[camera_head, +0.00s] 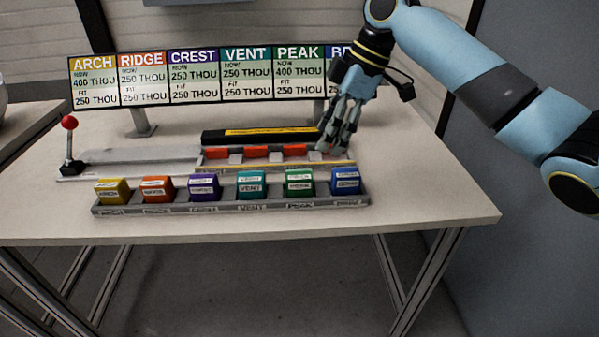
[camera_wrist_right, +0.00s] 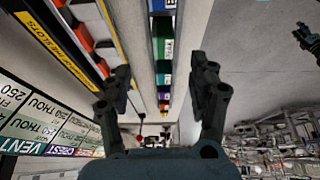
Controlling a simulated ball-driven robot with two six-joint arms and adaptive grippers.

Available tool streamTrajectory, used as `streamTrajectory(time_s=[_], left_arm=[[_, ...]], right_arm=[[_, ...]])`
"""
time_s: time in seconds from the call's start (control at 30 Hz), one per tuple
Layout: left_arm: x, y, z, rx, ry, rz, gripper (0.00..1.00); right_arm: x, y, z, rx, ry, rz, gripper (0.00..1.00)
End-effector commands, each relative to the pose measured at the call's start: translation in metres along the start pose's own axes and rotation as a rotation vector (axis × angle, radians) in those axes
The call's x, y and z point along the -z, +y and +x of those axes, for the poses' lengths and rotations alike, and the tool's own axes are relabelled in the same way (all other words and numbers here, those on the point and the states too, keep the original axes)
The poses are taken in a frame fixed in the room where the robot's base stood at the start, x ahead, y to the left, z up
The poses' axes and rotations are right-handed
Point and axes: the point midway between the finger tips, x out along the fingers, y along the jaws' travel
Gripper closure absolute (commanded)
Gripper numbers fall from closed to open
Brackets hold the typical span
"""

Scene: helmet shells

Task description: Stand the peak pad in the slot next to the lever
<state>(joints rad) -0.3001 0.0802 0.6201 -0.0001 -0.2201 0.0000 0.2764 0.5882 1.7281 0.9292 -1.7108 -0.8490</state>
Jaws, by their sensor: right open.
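The peak pad (camera_head: 299,183) is a green block with a white label, second from the right in the grey labelled rack (camera_head: 217,208). In the wrist view the peak pad (camera_wrist_right: 162,28) lies beyond the fingers. The slotted rail (camera_head: 184,170) behind the rack holds several red-orange pieces, with pale gaps between them. The lever (camera_head: 69,145), with its red ball knob, stands at the rail's left end. My right gripper (camera_head: 335,143) is open and empty, low over the rail's right end, behind and right of the peak pad. It also shows in the wrist view (camera_wrist_right: 160,70).
Yellow (camera_head: 113,190), orange (camera_head: 158,189), purple (camera_head: 204,187), teal (camera_head: 251,184) and blue (camera_head: 345,180) pads fill the rack. A sign board (camera_head: 196,77) stands behind. Bare tabletop (camera_head: 430,190) lies right. A dark gripper-like part (camera_wrist_right: 308,38), possibly my left gripper, is at the wrist view's edge.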

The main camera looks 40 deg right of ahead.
Motion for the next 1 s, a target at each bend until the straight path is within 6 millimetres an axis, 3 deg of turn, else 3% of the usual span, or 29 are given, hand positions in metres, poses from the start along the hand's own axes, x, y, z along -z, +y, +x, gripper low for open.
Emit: streamTrajectory(time_s=[0.07, 0.3, 0.53, 0.8, 1.0], left_arm=[[0.001, 0.000, -0.006, 0.000, 0.001, 0.000, 0.60], [0.000, 0.000, -0.001, 0.000, 0.000, 0.000, 0.60], [0.000, 0.000, -0.001, 0.000, 0.000, 0.000, 0.60], [0.000, 0.000, 0.001, 0.000, 0.000, 0.000, 0.60], [0.000, 0.000, 0.001, 0.000, 0.000, 0.000, 0.60]], right_arm=[[0.002, -0.003, 0.002, 0.009, 0.006, 0.004, 0.40], [0.001, -0.003, 0.042, 0.007, 0.005, 0.008, 0.40], [0.003, -0.004, 0.062, 0.005, 0.004, 0.007, 0.40], [0.004, -0.006, 0.101, 0.004, 0.003, 0.007, 0.40], [0.004, -0.006, 0.105, 0.002, 0.002, 0.005, 0.40]])
